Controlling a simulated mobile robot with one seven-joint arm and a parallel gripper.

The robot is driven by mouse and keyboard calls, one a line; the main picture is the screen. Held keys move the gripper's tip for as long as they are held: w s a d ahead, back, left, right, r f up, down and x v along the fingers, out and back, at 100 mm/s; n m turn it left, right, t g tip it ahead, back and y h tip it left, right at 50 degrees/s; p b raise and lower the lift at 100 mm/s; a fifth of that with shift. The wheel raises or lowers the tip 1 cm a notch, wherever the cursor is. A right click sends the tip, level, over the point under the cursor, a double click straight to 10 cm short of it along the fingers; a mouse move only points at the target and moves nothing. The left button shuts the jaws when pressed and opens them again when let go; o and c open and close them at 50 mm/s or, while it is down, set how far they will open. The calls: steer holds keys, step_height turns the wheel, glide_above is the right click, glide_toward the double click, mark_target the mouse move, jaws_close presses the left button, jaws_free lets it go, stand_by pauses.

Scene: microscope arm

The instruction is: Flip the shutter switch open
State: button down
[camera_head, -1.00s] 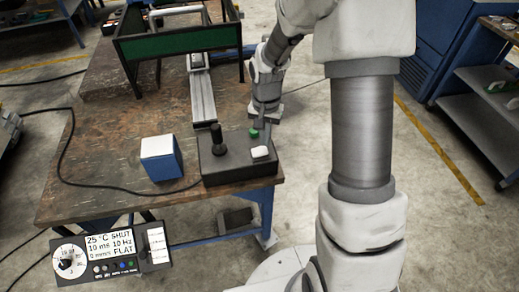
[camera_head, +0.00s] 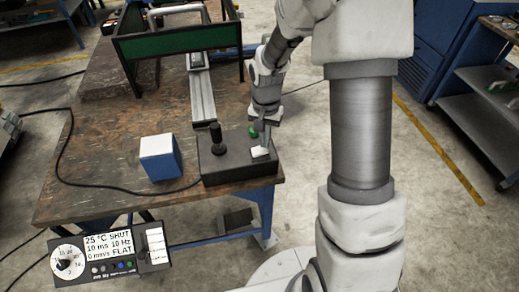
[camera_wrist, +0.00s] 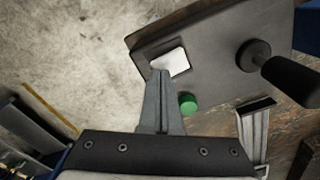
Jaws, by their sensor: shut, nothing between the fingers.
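A black control box (camera_head: 225,166) sits at the front right corner of the table. It carries a white switch plate (camera_head: 260,153), a green button (camera_head: 252,132) and a black joystick (camera_head: 215,138). The white plate, which looks like the shutter switch, also shows in the wrist view (camera_wrist: 174,62). My gripper (camera_head: 263,143) is shut and empty, pointing down at the plate's far edge. In the wrist view its fingertips (camera_wrist: 160,74) overlap the plate's edge; I cannot tell if they touch.
A metal rail (camera_head: 203,98) and a green-panelled frame (camera_head: 180,42) lie behind. The display panel has a dial (camera_head: 67,262). Open floor lies right of the table.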

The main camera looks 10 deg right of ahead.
steer(key=shift+f+b, duration=0.3)
steer(key=shift+f, duration=0.2)
steer(key=shift+r+p, duration=2.45)
steer(key=shift+r, duration=1.05)
steer(key=shift+r, duration=0.1)
steer(key=s+r+n+t, duration=0.2)
steer(key=s+r, duration=0.4)
steer(key=r, duration=0.3)
steer(key=s+r+n+t, duration=0.2)
steer(key=s+r, duration=0.4)
steer(key=r, duration=0.4)
steer(key=s+r+n+t, duration=0.1)
steer(key=s+r+n, duration=0.1)
steer(key=s, duration=0.6)
steer(key=shift+s+r+t, duration=0.25)
steer(key=shift+r+t, duration=0.05)
steer(key=shift+r, duration=0.2)
steer(key=shift+a, duration=0.1)
